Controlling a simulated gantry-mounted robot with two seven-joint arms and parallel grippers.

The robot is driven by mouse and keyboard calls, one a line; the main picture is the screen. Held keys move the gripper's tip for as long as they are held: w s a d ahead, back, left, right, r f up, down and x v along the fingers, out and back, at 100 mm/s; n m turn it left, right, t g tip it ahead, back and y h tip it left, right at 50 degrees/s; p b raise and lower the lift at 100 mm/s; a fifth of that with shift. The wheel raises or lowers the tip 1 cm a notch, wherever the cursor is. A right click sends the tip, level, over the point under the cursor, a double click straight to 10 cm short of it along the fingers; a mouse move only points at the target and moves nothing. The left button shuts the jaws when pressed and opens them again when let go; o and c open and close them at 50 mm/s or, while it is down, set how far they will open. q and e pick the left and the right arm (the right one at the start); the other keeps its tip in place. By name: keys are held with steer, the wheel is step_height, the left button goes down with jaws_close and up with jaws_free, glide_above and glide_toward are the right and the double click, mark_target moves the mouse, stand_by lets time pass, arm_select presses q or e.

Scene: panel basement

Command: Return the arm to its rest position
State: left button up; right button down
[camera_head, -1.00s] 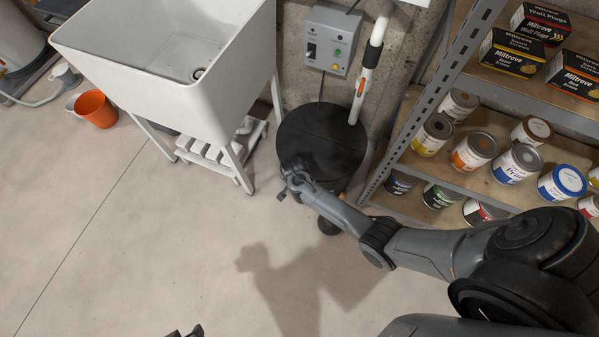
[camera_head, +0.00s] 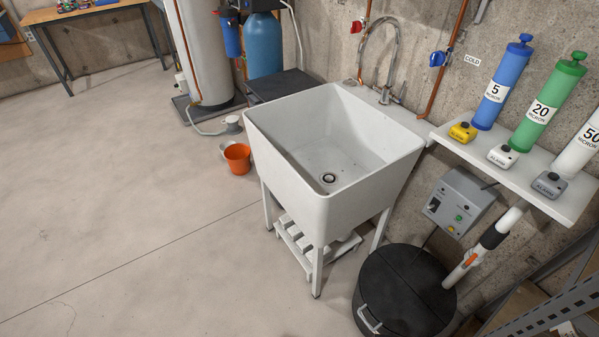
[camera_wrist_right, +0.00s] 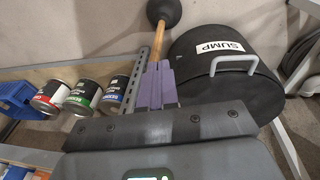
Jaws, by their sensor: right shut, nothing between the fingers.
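My right gripper (camera_wrist_right: 157,88) shows only in the right wrist view. Its two purple fingers are shut together with nothing between them. Behind the fingertips, a plunger (camera_wrist_right: 162,10) with a dark cup and a wooden handle lines up with them, and the fingers hide part of its handle. The black sump lid (camera_wrist_right: 265,88), with a grey handle and a SUMP label, lies to the right of the fingers. Neither arm shows in the head view, and my left gripper is in no current view.
An orange bucket (camera_head: 237,158) is on the floor. A white shelf (camera_head: 520,170) holds filter cartridges. Paint cans (camera_wrist_right: 85,93) stand on a shelf in the wrist view. Floor at left is clear.

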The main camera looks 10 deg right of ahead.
steer(key=s+a+r+n+t+y+p, duration=0.1)
steer(key=s+a+r+n+p, duration=0.15)
steer(key=r, duration=0.65)
steer(key=s+a+r+n+t+p, duration=0.15)
steer(key=r+n, duration=0.25)
steer(key=r, duration=0.6)
steer(key=s+a+r+n+t+y+p, duration=0.1)
steer(key=s+a+r+n, duration=0.15)
steer(key=r, duration=0.65)
arm_select(q)
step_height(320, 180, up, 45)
steer(key=p, duration=3.8)
arm_select(e)
step_height(320, 180, up, 47)
steer(key=n, duration=0.5)
steer(key=shift+w+a+f, duration=0.2)
steer(key=shift+w+a, duration=0.1)
steer(key=shift+w, duration=0.1)
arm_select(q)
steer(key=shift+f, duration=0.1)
arm_select(e)
steer(key=shift+t, duration=0.25)
